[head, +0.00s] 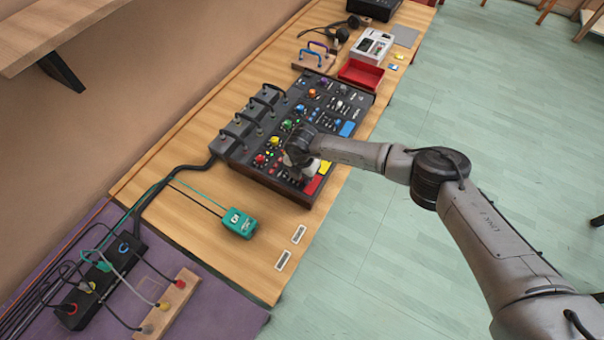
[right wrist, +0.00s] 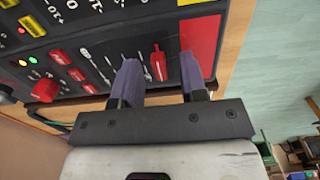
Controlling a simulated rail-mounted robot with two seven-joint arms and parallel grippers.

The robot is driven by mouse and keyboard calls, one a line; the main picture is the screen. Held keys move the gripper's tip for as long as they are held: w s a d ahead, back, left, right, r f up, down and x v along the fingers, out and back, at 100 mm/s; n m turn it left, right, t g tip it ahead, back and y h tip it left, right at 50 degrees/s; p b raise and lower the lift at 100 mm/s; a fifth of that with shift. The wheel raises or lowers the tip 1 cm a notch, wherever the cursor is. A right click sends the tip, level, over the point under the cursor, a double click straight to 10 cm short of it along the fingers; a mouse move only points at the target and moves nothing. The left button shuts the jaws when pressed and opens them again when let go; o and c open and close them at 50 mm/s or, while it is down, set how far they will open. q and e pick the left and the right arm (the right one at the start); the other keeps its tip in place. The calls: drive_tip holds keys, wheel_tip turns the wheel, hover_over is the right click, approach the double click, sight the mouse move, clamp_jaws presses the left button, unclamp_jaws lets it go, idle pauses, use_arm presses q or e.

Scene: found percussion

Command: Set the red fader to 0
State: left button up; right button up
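The black control panel (head: 268,172) lies on the wooden bench, with knobs, switches and sliders. In the right wrist view the red fader cap (right wrist: 158,66) sits in a slot near the red pad (right wrist: 200,45), beside several thin slider slots. My right gripper (right wrist: 159,72) is open, with one purple finger on each side of the red cap and gaps visible. Whether the fingertips touch the panel, I cannot tell. In the head view my right gripper (head: 298,163) is over the panel's near end and hides the fader. My left gripper is not in view.
A red knob (right wrist: 45,90) and a red lever (right wrist: 57,56) stand left of the fader. A teal box (head: 238,222) lies on the bench, with cables and a power strip (head: 100,285) nearer. A red tray (head: 361,74) stands beyond the panel. Open floor lies right.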

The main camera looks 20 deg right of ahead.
drive_tip(key=shift+c, duration=0.3)
clamp_jaws()
idle(0.3)
